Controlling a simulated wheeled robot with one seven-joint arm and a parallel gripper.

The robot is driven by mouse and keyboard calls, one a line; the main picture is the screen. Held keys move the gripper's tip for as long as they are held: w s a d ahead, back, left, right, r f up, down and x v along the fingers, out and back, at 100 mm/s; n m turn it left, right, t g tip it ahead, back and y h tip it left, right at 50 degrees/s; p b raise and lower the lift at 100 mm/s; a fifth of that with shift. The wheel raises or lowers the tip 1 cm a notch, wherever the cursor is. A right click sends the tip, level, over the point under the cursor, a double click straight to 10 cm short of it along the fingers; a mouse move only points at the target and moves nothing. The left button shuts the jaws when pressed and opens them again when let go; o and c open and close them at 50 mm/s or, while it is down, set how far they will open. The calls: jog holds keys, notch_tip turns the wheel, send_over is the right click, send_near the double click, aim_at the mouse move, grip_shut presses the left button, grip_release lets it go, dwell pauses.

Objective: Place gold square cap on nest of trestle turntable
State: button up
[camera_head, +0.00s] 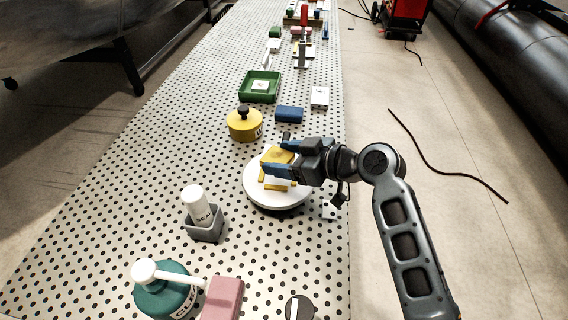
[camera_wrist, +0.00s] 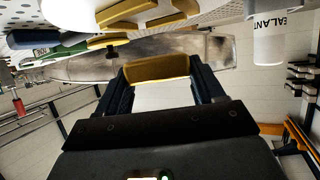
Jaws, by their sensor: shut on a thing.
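My gripper (camera_head: 278,165) is shut on the gold square cap (camera_head: 275,156), which also shows between the fingers in the wrist view (camera_wrist: 156,69). The trestle turntable (camera_head: 265,203) is a round white disc on the perforated bench. Its nest (camera_head: 275,187) is made of yellow bars on the disc; the bars also show at the top of the wrist view (camera_wrist: 107,41). The cap is over the disc, above the nest's far side, and looks apart from the bars. The gripper and cap hide part of the nest.
A yellow tin (camera_head: 243,125) and a blue block (camera_head: 289,115) stand beyond the turntable, with a green tray (camera_head: 245,97) farther back. A white sealant bottle (camera_head: 196,203) stands in a grey holder nearer left. A teal pump bottle (camera_head: 163,292) and pink block (camera_head: 224,299) are in front.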

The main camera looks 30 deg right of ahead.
notch_tip(320, 180, down, 3)
jog(key=shift+r, duration=0.15)
jog(key=shift+f+b, duration=0.3)
jog(key=shift+f, duration=0.1)
jog(key=o, duration=1.3)
jog(key=shift+r, duration=0.15)
jog(key=shift+r+p, duration=0.25)
jog(key=shift+p, duration=0.2)
jog(key=b+v, duration=0.1)
jog(key=v, duration=1.1)
jog(key=shift+b, duration=0.35)
